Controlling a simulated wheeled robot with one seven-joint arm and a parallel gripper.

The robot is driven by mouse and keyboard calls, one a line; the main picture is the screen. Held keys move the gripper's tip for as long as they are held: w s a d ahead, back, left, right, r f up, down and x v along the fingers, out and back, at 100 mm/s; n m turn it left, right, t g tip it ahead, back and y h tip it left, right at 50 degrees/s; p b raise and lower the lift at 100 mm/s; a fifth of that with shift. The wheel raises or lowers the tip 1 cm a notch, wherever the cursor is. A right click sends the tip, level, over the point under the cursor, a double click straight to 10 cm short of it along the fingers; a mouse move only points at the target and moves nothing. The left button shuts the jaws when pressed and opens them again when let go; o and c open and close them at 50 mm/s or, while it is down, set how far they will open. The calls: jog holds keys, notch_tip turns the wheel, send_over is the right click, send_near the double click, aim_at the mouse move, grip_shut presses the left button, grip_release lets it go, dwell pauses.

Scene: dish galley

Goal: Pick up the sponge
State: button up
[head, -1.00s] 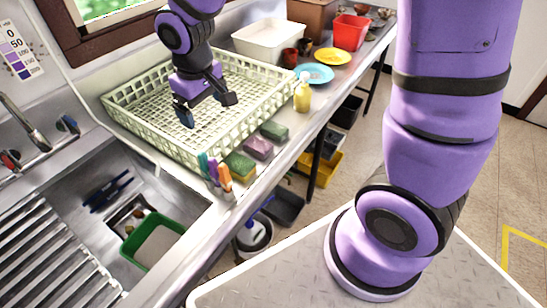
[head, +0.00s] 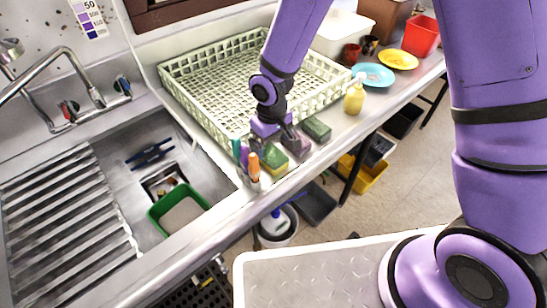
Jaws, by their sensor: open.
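A green and yellow sponge (head: 273,161) lies on the steel counter, in front of the dish rack and next to the upright pens or brushes. My gripper (head: 275,147) is open, low over this sponge. One dark finger shows at the sponge's right, close to a pink-purple block (head: 303,149). The other finger is largely hidden. I cannot tell whether the fingers touch the sponge. A dark green block (head: 316,128) lies farther right along the counter.
The pale green dish rack (head: 222,91) stands just behind. Orange and teal handled tools (head: 253,166) stand close at the left. A yellow bottle (head: 354,98) and blue plate (head: 373,75) are to the right. The sink holds a green tub (head: 161,222).

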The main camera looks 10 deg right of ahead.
aim_at(272, 154)
jog(key=shift+s+f, duration=0.2)
jog(key=shift+f, duration=2.5)
jog(key=c, duration=1)
